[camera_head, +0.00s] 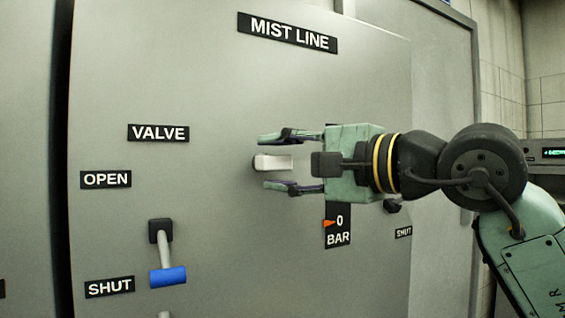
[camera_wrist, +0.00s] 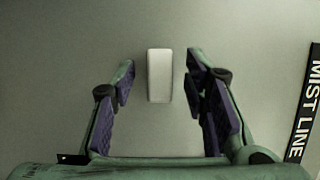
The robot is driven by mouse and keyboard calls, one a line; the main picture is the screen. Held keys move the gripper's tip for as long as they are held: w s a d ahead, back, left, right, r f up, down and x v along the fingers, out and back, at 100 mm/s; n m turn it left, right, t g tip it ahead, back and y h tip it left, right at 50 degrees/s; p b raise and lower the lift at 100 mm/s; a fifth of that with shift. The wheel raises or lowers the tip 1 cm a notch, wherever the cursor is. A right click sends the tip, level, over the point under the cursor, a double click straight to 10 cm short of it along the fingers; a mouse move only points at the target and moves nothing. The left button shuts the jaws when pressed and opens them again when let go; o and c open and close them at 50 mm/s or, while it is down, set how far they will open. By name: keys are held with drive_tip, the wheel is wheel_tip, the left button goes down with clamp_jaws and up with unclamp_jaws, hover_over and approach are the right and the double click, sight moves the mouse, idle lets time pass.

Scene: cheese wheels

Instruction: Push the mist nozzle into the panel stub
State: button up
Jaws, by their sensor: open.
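A short whitish piece (camera_head: 272,162) stands out from the grey panel (camera_head: 215,95) below the MIST LINE sign. I cannot tell whether it is the mist nozzle, the panel stub or both together. My gripper (camera_head: 271,163) is open, with one finger above the piece and one below it in the head view. In the wrist view the pale piece (camera_wrist: 159,76) lies between the open fingertips (camera_wrist: 159,82), with a gap on each side. No other nozzle is visible in either view.
A blue-handled valve lever (camera_head: 165,260) hangs on the panel's lower left, between the OPEN and SHUT labels. A BAR gauge strip (camera_head: 338,228) with an orange pointer at 0 is partly behind my gripper.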

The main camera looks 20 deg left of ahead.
drive_tip(key=v, duration=1.2)
idle(0.4)
